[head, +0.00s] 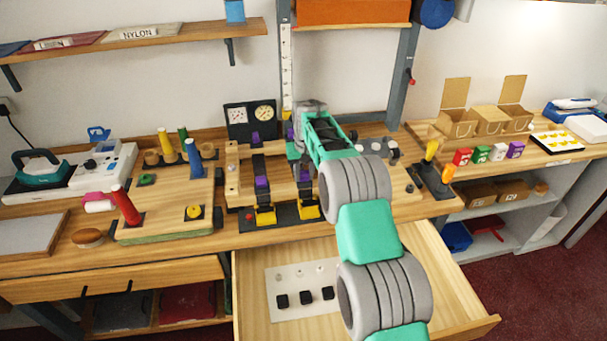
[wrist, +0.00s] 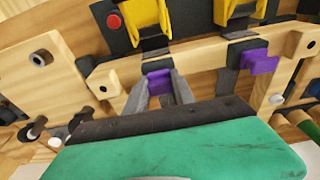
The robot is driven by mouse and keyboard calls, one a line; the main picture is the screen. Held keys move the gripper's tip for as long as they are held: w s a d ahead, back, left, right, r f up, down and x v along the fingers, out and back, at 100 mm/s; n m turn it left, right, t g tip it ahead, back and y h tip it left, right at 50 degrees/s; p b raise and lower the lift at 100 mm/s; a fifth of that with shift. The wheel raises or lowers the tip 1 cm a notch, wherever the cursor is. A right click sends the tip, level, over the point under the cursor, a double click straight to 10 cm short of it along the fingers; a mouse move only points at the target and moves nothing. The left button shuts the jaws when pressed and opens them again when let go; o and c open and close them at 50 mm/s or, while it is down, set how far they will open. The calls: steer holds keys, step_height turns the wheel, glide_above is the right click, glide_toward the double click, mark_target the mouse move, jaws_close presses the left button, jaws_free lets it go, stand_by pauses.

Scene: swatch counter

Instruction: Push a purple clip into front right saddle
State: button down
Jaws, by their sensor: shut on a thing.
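In the wrist view my gripper (wrist: 159,88) is shut on a purple clip (wrist: 160,80), with one grey finger on each side. The clip is at the front right saddle (wrist: 152,66), a dark piece on the pale wooden front rail (wrist: 200,56). I cannot tell whether the clip is fully seated. Another purple clip (wrist: 260,62) sits at the front left saddle; it also shows in the head view (head: 262,182). In the head view my arm hides much of the right side of the fixture, and the fingertips are not clear.
Yellow blocks (head: 265,216) stand along the front of the fixture. Purple clips (head: 256,138) also show at the back rail. An open drawer (head: 247,300) juts out below the counter. A board with colored cones (head: 165,215) stands left, a dark tool holder (head: 434,183) right.

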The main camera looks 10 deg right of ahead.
steer(key=shift+s+f, duration=0.1)
steer(key=shift+f, duration=0.15)
